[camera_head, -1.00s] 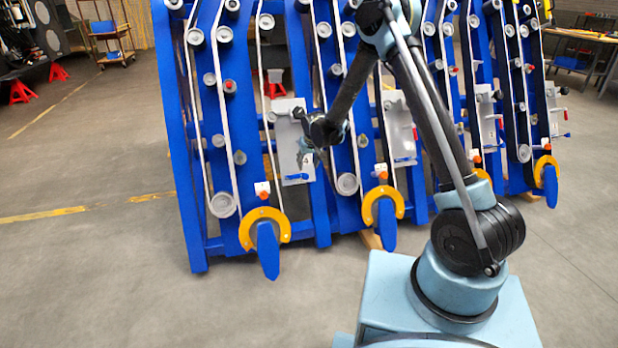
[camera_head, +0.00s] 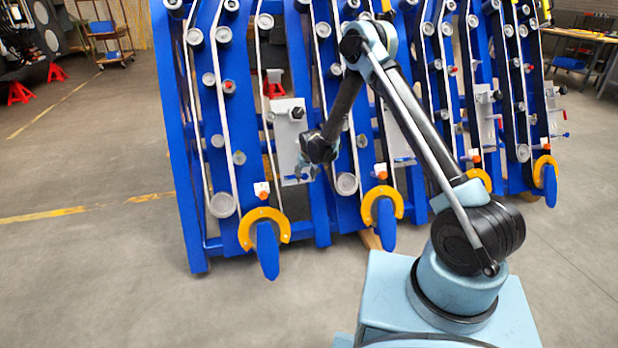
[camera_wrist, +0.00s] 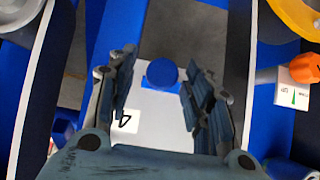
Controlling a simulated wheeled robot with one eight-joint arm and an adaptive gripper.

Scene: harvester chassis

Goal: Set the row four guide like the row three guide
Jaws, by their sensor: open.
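The grey guide plate (camera_head: 286,130) nearest the left end of the blue frame has a black knob on top and a blue handle (camera_head: 293,180) at its bottom edge. In the wrist view a pale plate (camera_wrist: 160,108) bears a label (camera_wrist: 125,121) with a 4, and the blue handle's round end (camera_wrist: 162,72) shows. My gripper (camera_head: 308,173) is in front of the plate's lower part. In the wrist view my gripper (camera_wrist: 157,85) is open, its fingers either side of the blue end; contact cannot be told. A similar plate (camera_head: 403,146) is on the row to the right.
The orange knob (camera_wrist: 305,69) and card (camera_wrist: 291,95) also show in the wrist view. Blue frame beams flank the gripper.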

